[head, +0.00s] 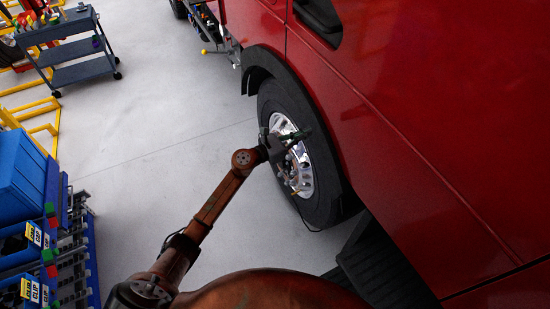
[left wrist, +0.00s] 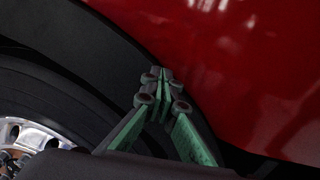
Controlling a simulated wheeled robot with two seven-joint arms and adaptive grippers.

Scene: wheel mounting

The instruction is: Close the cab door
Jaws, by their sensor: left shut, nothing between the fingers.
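The cab door (head: 430,90) is a large red panel filling the right of the head view. A dark handle recess (head: 319,20) shows near its upper left part. I cannot tell from this angle whether the door stands ajar. My left gripper (head: 305,133) is in front of the front wheel, left of and below the handle recess. In the left wrist view its green fingers (left wrist: 158,78) are together with nothing between them. They point toward the dark wheel arch and red bodywork. My right gripper is not in view.
The front wheel (head: 298,160) has a black tyre and bright rim. A dark step (head: 385,265) is below the door. A blue-grey cart (head: 75,50) stands at upper left, with blue bins (head: 20,175) at the left edge. The grey floor between is clear.

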